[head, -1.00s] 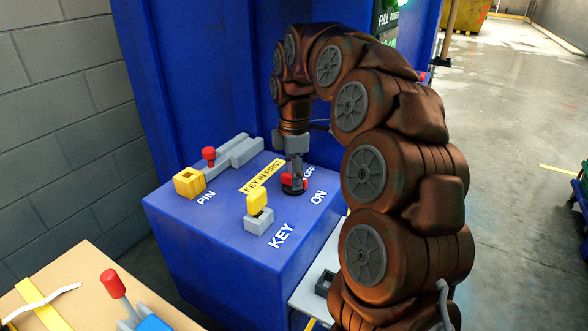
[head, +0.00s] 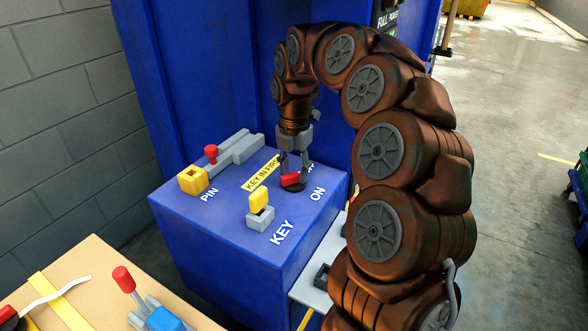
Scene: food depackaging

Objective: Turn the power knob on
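The red power knob (head: 291,180) sits on a dark round base on top of the blue box (head: 190,235), at its back right. Its red bar lies at a slant, rising to the right in the picture. My gripper (head: 293,170) points down over the knob with its fingers spread to either side of it. The fingers look apart; I cannot tell whether they touch the knob. The "ON" label (head: 318,194) is clear at the right. The "OFF" label is mostly hidden behind a finger.
A yellow key (head: 259,202) stands in a grey holder near the "KEY" label. A red-topped pin (head: 211,153) and yellow block (head: 193,180) are at the left. A "FULL POWER" sign (head: 388,20) is at the back. A cardboard-coloured table (head: 85,265) is front left.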

